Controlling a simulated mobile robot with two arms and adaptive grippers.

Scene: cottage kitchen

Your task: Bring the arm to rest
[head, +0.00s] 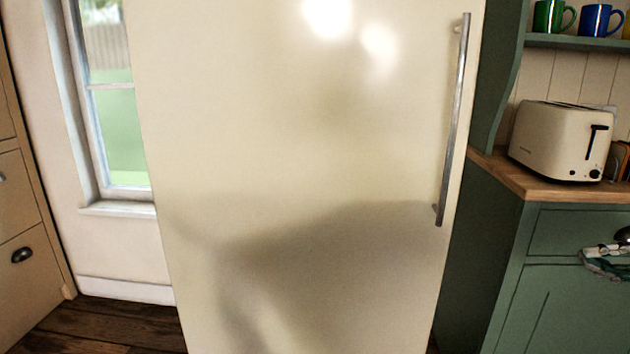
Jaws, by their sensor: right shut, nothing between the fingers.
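My right gripper (592,259) shows at the right edge of the head view, in front of the green lower cabinet. It is small and partly cut off by the picture's edge. It is shut and empty. I cannot tell its exact distance from the cabinet front. My left gripper is not in view.
A cream fridge (300,130) fills the middle, its door shut, with a long metal handle (455,120). To the right, a toaster (560,142) stands on a wooden counter (510,178) above the green cabinet (560,300). Mugs (553,16) stand on a shelf. A window (115,100) is left.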

